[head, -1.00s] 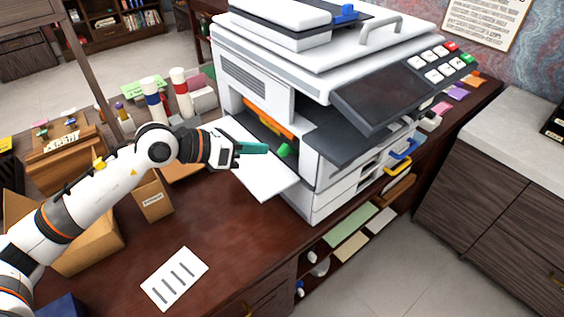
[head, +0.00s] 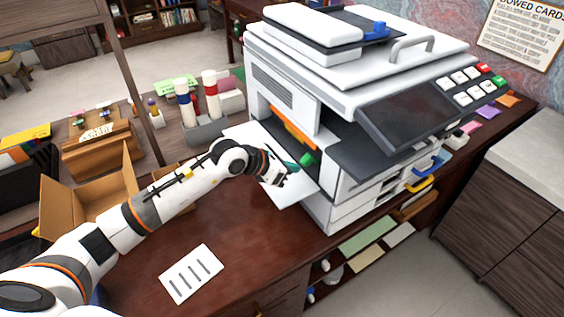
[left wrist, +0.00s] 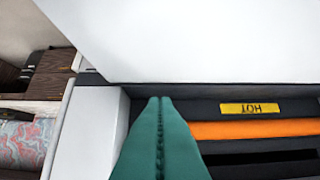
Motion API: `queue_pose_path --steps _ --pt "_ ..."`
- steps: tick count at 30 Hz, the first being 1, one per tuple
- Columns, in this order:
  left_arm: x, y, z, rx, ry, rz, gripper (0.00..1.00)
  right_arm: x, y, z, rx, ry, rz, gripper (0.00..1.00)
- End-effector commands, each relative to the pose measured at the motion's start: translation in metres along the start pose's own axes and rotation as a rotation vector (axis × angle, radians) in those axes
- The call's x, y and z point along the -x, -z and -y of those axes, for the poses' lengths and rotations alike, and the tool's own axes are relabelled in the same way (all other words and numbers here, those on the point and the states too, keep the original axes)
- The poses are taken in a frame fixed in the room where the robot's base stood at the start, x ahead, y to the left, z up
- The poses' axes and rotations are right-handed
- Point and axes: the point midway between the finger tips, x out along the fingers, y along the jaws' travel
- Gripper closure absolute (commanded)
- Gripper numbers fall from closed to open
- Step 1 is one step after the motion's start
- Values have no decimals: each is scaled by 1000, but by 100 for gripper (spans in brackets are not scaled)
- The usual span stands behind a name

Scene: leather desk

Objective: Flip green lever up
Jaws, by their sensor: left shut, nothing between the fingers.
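The green lever (head: 306,159) sits inside the open side of the white printer (head: 262,98), below an orange bar (head: 292,133). My left gripper (head: 291,167) is at this opening, over the white side flap, just left of the lever and slightly lower in the head view. Its teal fingers are shut with nothing between them. I cannot tell whether they touch the lever. In the left wrist view the shut fingers (left wrist: 160,105) point into the opening beside the orange bar (left wrist: 255,129) and a yellow HOT label (left wrist: 250,108). The lever does not show there. My right gripper is out of view.
The open flap (head: 292,192) juts out under my gripper. The printer's dark screen panel (head: 405,115) overhangs to the right. An open cardboard box (head: 88,205) and bottles in a holder (head: 205,130) stand left. The desk front is clear around a lined paper (head: 191,273).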

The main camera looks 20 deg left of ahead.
Motion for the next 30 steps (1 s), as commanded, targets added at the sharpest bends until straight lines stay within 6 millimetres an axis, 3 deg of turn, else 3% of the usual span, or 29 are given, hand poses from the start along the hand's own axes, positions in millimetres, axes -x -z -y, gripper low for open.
queue_pose_path --steps 30 --pt "1 11 0 0 0 99 100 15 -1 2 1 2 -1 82"
